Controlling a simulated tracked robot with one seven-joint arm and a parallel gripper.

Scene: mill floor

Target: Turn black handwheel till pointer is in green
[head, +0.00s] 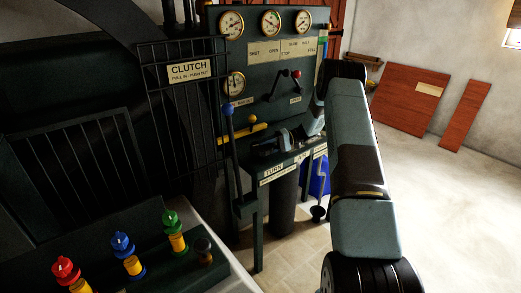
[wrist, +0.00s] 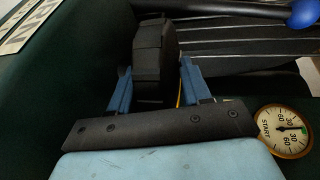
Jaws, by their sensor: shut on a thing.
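A black handwheel (wrist: 153,48) shows in the wrist view as a thick dark block between the two blue fingers of my gripper (wrist: 155,82). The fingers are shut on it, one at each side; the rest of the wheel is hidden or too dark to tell. In the head view my gripper (head: 288,143) is at the sloping desk of the dark green panel, partly hidden by its own wrist. A round dial (wrist: 285,131) marked START shows in the wrist view, lower right. Its dark pointer lies roughly level; I cannot tell clearly whether it is in a green band.
Several brass gauges (head: 271,22) and a red-knobbed lever (head: 296,74) are on the panel. A blue-knobbed lever (head: 228,109) stands left of the desk, near the CLUTCH cage (head: 188,71). Coloured knobs (head: 122,242) are at front left. The floor at right (head: 450,210) is clear.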

